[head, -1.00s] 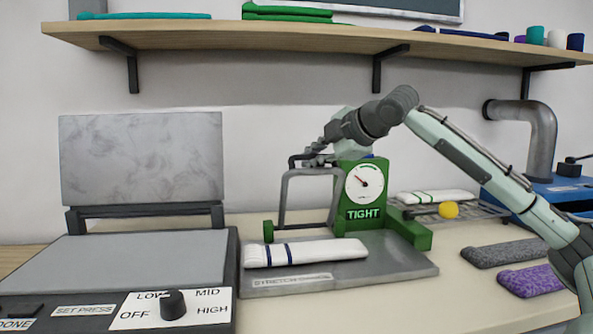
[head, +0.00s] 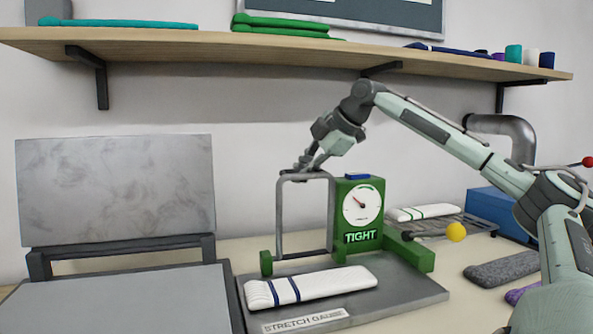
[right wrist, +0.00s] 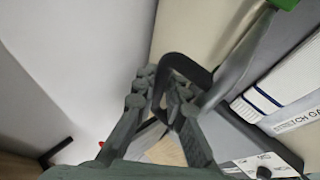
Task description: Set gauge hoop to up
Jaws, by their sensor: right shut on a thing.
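The grey gauge hoop (head: 281,215) stands about upright on the stretch gauge (head: 400,295), left of the green dial box (head: 362,205) reading TIGHT. My right gripper (head: 306,166) is at the hoop's top bar and shut on it. In the right wrist view, the fingers (right wrist: 160,90) close around the dark bar of the hoop (right wrist: 190,66). A white sock with navy stripes (head: 330,284) lies flat on the gauge plate in front of the hoop, apart from the gripper. My left gripper is in neither current view.
An open press (head: 120,190) stands at the left, its lid raised. A wooden shelf (head: 260,48) runs above. A yellow ball knob (head: 456,232), a rack with a white sock (head: 422,212) and a grey sock (head: 500,260) are to the right.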

